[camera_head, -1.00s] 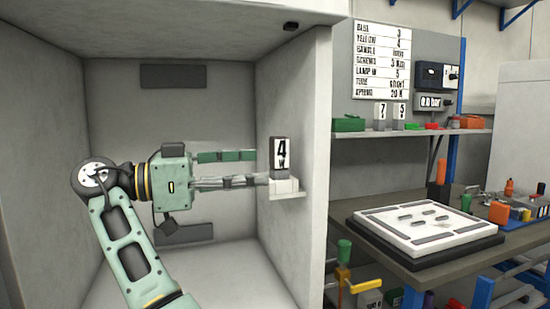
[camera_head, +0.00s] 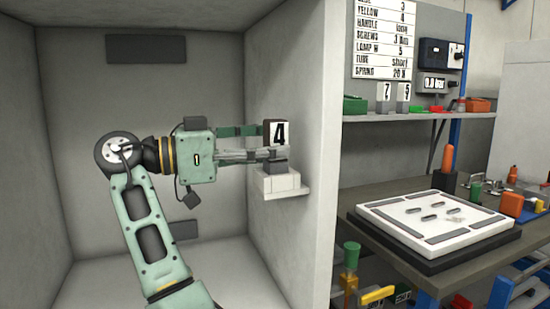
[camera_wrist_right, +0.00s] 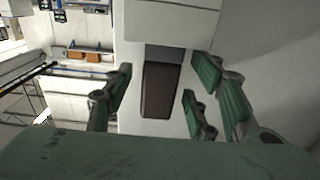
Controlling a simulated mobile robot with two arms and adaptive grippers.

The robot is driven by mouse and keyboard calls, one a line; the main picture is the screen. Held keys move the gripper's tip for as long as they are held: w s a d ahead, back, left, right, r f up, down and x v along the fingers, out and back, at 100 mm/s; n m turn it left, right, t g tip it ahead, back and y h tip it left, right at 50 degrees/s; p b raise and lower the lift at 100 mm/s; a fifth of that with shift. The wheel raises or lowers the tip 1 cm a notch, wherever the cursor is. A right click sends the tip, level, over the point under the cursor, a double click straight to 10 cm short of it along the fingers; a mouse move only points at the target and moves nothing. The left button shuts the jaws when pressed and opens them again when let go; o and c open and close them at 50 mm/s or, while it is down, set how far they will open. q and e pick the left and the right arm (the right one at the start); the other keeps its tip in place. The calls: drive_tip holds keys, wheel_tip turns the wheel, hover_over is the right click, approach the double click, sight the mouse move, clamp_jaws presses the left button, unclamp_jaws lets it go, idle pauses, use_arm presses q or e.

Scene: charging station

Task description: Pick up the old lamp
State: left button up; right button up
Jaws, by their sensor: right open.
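The old lamp (camera_head: 275,131) is a small upright dark block with a white label reading "4". It sits on a white block (camera_head: 280,184) on a small ledge at the cabinet's right wall. My right gripper (camera_head: 262,143) is open and reaches in horizontally from the left. Its near finger crosses in front of the lamp, below the label. In the right wrist view the lamp's dark top (camera_wrist_right: 160,90) lies between the spread fingers, with a visible gap on the left; contact on the right is unclear. My left gripper is not in view.
The light grey cabinet wall (camera_head: 325,120) stands right beside the lamp. Beyond it, a shelf (camera_head: 420,116) holds two more numbered blocks, "7" and "5" (camera_head: 403,95). A white panel (camera_head: 435,222) lies on the workbench. The cabinet's lower space is free.

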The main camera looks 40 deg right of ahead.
drive_tip(key=shift+x, duration=1)
drive_tip(key=shift+a, duration=0.1)
drive_tip(key=shift+c, duration=0.3)
drive_tip(key=c, duration=1.3)
drive_tip(key=shift+o, duration=0.2)
drive_tip(key=shift+r, duration=0.15)
